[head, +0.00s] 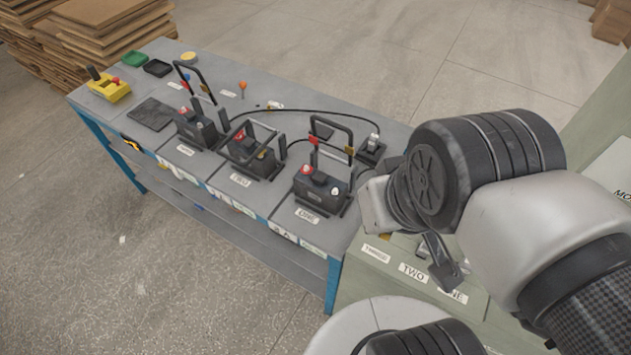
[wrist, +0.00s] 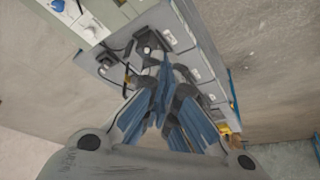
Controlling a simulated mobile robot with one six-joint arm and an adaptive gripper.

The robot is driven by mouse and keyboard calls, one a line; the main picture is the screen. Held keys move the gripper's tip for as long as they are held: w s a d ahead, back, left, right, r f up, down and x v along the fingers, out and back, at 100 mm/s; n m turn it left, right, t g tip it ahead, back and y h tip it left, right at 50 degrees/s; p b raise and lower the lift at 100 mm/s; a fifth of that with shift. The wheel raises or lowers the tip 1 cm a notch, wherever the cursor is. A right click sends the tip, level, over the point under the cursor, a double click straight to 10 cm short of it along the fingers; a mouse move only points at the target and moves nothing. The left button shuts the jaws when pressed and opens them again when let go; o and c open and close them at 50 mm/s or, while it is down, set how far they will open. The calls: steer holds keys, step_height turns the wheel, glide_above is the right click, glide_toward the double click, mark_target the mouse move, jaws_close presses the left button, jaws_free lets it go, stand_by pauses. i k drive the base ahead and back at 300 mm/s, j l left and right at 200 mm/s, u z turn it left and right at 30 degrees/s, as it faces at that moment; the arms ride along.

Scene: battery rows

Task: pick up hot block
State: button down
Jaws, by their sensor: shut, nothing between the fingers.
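I cannot tell which one is hot. A dark block (wrist: 150,42) also shows beyond my fingers in the wrist view. My gripper (head: 442,264) is right of the blocks in the head view, in front of the green cabinet and apart from the blocks. In the wrist view its blue-grey fingers (wrist: 163,88) meet with nothing between them and hide part of the bench.
The bench (head: 315,232) also holds a black cable (head: 290,110), a yellow tool (head: 108,85), and green (head: 135,59) and black trays (head: 157,68). A green cabinet (head: 370,290) with number labels adjoins its right end. Stacked boards (head: 110,25) stand behind. The floor in front is clear.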

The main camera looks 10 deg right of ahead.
mark_target(327, 192)
steer(key=i+j, duration=0.4)
steer(key=j, duration=0.2)
steer(key=i+j+z, duration=0.15)
steer(key=z, duration=0.25)
steer(key=j+z, duration=0.4)
steer(key=i+j+z, duration=0.1)
steer(key=j+z, duration=0.3)
steer(key=z, duration=1.3)
